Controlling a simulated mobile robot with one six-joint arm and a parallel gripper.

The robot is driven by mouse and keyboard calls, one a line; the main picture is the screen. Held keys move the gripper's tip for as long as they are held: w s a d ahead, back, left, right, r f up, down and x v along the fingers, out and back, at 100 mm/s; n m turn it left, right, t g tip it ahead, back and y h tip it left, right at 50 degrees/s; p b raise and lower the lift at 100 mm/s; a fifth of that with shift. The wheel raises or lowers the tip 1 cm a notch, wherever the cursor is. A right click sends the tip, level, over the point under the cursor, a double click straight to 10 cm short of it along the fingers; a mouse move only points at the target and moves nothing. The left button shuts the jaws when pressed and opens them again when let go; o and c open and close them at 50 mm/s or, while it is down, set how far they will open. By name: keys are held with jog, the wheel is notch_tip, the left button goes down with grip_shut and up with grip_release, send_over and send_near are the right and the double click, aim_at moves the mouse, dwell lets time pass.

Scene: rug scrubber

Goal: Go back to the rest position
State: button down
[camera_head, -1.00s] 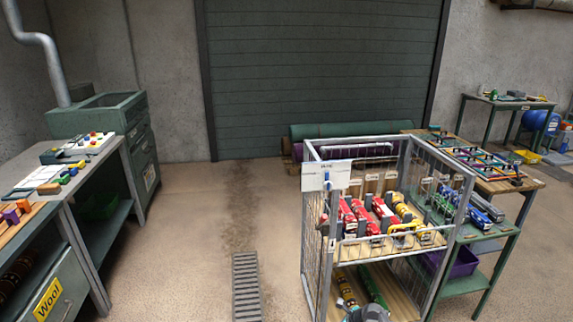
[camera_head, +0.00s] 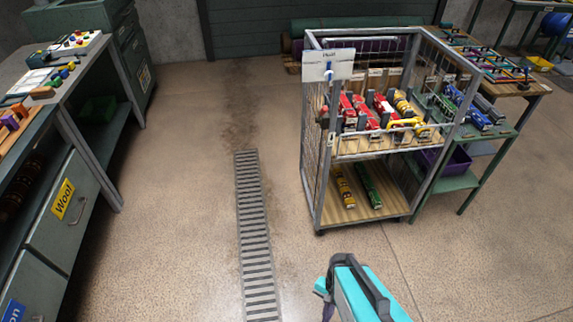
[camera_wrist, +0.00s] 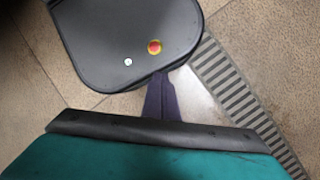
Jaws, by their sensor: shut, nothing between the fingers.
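My gripper (camera_wrist: 163,98) shows its dark purple fingers pressed together in the wrist view, with nothing between them. Its teal and black body fills the bottom of that view. In the head view the teal body stands at the bottom, right of centre, with a bit of purple finger (camera_head: 320,287) at its left edge. The gripper is over open floor, in front of the wire cage trolley and apart from it. In the wrist view my black base with a red button lies beyond the fingers.
The cage trolley (camera_head: 318,228) holds red and yellow tools above and two rollers below. A green side table (camera_head: 462,182) adjoins its right. A workbench with a Wool drawer (camera_head: 62,200) stands left. A floor drain (camera_head: 252,230) runs between, with clear concrete around it.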

jog(key=s+d+n, duration=0.1)
jog(key=n, duration=0.1)
jog(key=s+d+r+n+h, duration=0.1)
jog(key=n, duration=0.2)
jog(key=d+n+g, duration=0.1)
jog(key=n, duration=0.1)
jog(key=shift+s+r+n, duration=0.3)
jog(key=shift+s, duration=0.1)
jog(key=shift+a, duration=0.1)
dwell(0.7)
